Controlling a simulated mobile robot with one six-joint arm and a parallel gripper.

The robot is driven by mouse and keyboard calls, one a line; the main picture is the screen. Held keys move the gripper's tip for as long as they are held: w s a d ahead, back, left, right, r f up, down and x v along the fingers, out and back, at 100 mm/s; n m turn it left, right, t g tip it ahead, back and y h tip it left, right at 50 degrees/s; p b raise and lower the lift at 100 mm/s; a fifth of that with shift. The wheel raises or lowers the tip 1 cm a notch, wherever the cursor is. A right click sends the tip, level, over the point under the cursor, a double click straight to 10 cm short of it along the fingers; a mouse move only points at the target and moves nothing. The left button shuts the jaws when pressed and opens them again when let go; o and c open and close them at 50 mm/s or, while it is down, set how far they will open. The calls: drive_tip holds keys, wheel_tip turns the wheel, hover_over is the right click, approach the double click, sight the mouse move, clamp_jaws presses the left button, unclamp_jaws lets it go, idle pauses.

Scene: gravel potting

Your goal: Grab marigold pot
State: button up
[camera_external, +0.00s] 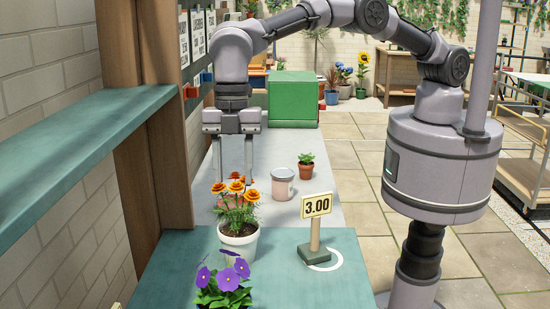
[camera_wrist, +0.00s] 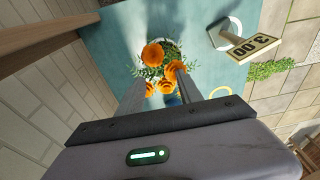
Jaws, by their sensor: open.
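The marigold pot (camera_external: 239,243) is white with orange marigold flowers (camera_external: 236,188) and green leaves. It stands upright on the teal counter at its far edge. My gripper (camera_external: 236,180) points down with its two fingers apart, above and just behind the flowers in the external view. In the wrist view the orange flowers (camera_wrist: 158,62) lie just past and between the open fingers (camera_wrist: 168,90). The white pot is mostly hidden under the blooms there. Whether a finger touches a flower I cannot tell.
A purple pansy (camera_external: 224,283) stands in front of the marigold. A price sign reading 3.00 (camera_external: 317,206) stands to its right. A pink-labelled jar (camera_external: 282,184) and a small potted succulent (camera_external: 306,167) are behind. A wooden post (camera_external: 160,130) and teal shelf (camera_external: 80,135) are at left.

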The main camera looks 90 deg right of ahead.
sight(238, 229)
drive_tip(key=f, duration=0.2)
drive_tip(key=a+f+b, duration=0.1)
drive_tip(key=f, duration=0.2)
drive_tip(key=f+b, duration=0.1)
drive_tip(key=f, duration=0.1)
drive_tip(key=shift+s+a+f, duration=0.35)
drive_tip(key=shift+f, duration=0.05)
drive_tip(key=shift+r, duration=0.1)
drive_tip(key=shift+c, duration=1.1)
clamp_jaws()
